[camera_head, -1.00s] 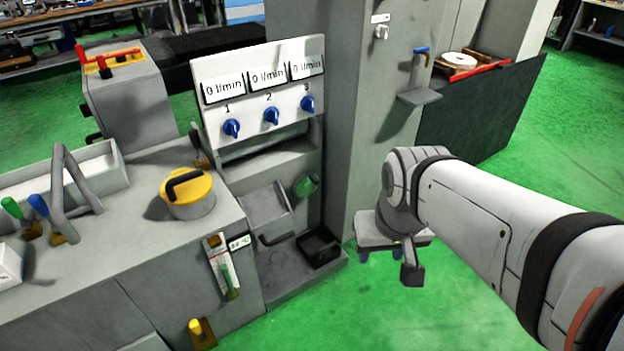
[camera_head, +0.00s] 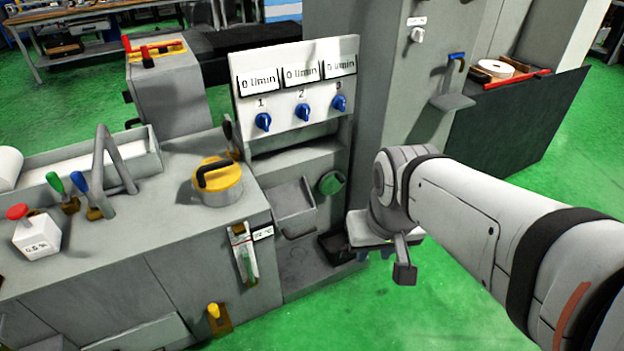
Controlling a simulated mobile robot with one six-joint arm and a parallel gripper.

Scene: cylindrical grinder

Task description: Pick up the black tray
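The black tray (camera_head: 334,248) is a small, open, dark box on the low grey ledge at the foot of the machine, right of a grey sloped holder. Its right part is hidden behind my arm's end. My gripper (camera_head: 375,254) shows only in part, below the pale end of my arm, just right of the tray in the picture. Small blue parts show at its underside. It appears nearer to the camera than the tray, and no contact shows.
A panel with blue knobs (camera_head: 302,112) stands above the ledge, with a green round part (camera_head: 331,183) below it. A grey column (camera_head: 392,90) rises behind my arm. A grey cabinet with a yellow-lidded pot (camera_head: 217,183) is at left. Green floor is clear at lower right.

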